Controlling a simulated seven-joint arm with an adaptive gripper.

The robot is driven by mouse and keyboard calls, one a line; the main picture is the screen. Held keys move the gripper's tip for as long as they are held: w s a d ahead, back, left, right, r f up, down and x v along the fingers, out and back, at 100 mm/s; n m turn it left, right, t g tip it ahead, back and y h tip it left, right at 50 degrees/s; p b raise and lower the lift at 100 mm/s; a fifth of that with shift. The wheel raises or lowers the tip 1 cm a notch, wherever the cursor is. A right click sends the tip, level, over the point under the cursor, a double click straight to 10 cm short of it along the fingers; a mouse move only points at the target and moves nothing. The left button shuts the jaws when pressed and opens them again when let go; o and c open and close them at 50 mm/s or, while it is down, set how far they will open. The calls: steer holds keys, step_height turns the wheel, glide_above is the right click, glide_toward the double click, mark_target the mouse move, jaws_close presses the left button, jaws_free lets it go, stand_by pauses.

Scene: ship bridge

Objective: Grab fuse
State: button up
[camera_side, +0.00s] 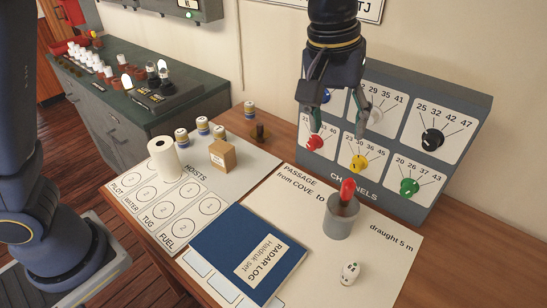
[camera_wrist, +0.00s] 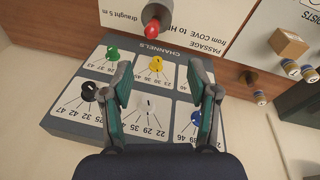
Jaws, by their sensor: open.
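No label confirms which is the fuse. In the wrist view such cylinders show at the right edge (camera_wrist: 309,73) and lower right (camera_wrist: 260,98). My gripper (camera_side: 338,124) is open and empty, in front of the channel panel and well to the right of the cylinders. It also shows in the wrist view (camera_wrist: 159,68), with the panel between its fingers.
The channel panel (camera_side: 455,92) with coloured knobs stands at the back. A grey cup (camera_side: 340,224) holds a red-topped thing (camera_side: 347,188). A cardboard box (camera_side: 222,155), white roll (camera_side: 163,158), blue radar log (camera_side: 232,240) and small white object (camera_side: 349,273) occupy the table.

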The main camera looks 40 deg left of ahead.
steer(key=s+d+f+m+g, duration=0.1)
steer(key=s+d+f+m, duration=0.1)
steer(key=d+f, duration=0.6)
steer(key=y, duration=0.1)
glide_above(348, 275)
steer(key=w, duration=0.2)
step_height(348, 275, down, 4)
steer(key=shift+m+g, duration=0.4)
step_height(348, 275, down, 11)
steer(key=shift+s+a+r, duration=0.1)
steer(key=shift+a+r, duration=0.05)
steer(key=shift+r, duration=0.05)
steer(key=f, duration=0.5)
steer(key=shift+s+f, duration=0.25)
steer(key=shift+f, duration=0.15)
jaws_close()
